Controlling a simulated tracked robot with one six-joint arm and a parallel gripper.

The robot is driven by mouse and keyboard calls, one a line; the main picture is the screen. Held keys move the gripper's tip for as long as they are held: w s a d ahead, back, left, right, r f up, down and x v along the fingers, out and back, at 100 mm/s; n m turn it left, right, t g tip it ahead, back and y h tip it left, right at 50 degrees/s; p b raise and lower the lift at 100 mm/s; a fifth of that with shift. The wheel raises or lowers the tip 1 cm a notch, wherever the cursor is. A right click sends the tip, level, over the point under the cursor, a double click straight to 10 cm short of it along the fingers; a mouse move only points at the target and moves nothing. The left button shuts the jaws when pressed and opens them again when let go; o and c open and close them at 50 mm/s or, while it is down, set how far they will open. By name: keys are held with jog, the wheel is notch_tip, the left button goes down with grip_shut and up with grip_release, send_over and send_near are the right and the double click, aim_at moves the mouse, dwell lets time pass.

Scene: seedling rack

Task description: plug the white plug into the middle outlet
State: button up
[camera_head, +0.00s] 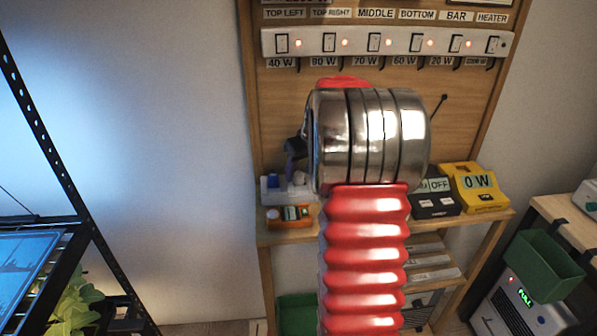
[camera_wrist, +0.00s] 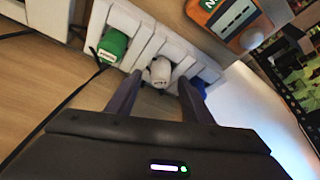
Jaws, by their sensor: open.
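The white plug (camera_wrist: 160,70) sits at the middle outlet of a white outlet strip (camera_wrist: 128,18), between a green plug (camera_wrist: 112,45) and a blue plug (camera_wrist: 199,86). I cannot tell whether it is fully pushed in. My gripper (camera_wrist: 156,97) is open, its two dark fingers apart on either side just short of the white plug, with nothing clearly held. In the head view, the white plug (camera_head: 299,179) and blue plug (camera_head: 272,181) show on the strip at the shelf's left. My arm hides the green plug there and most of the gripper.
An orange device (camera_head: 289,216) lies in front of the strip. A black ON/OFF box (camera_head: 434,205) and a yellow 0 W meter (camera_head: 477,187) stand to the right. A row of labelled switches (camera_head: 388,42) is on the board above. A black cord (camera_wrist: 62,106) crosses the wooden shelf.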

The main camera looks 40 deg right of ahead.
jog(key=v, duration=1.3)
jog(key=shift+r, duration=0.25)
jog(key=shift+s, duration=0.1)
dwell(0.4)
